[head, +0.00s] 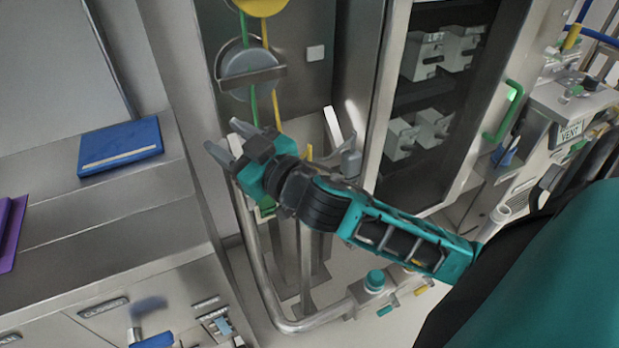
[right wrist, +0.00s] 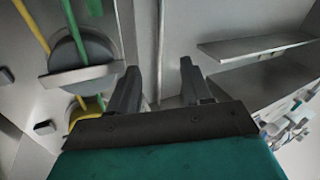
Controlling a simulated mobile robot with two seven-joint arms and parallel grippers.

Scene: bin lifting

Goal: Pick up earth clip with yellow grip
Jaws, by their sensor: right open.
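My right gripper (head: 229,138) reaches in from the right in the head view, its fingers apart and empty. It is in front of the lower end of a green cable and a yellow cable (head: 266,40). These run past a grey round holder (head: 250,68) on the cabinet wall. In the right wrist view the open fingers (right wrist: 158,70) point at bare panels, with the grey holder (right wrist: 82,62) to their left. A yellow curved part (right wrist: 85,108) shows below that holder. I cannot tell if it is the earth clip's yellow grip. My left gripper is out of view.
A steel counter (head: 105,235) with a blue binder (head: 120,146) stands at left. A bent metal rail (head: 265,285) runs below my right gripper. A rack cabinet with a green handle (head: 503,112) stands at right. In the right wrist view, a shelf (right wrist: 255,47) projects at right.

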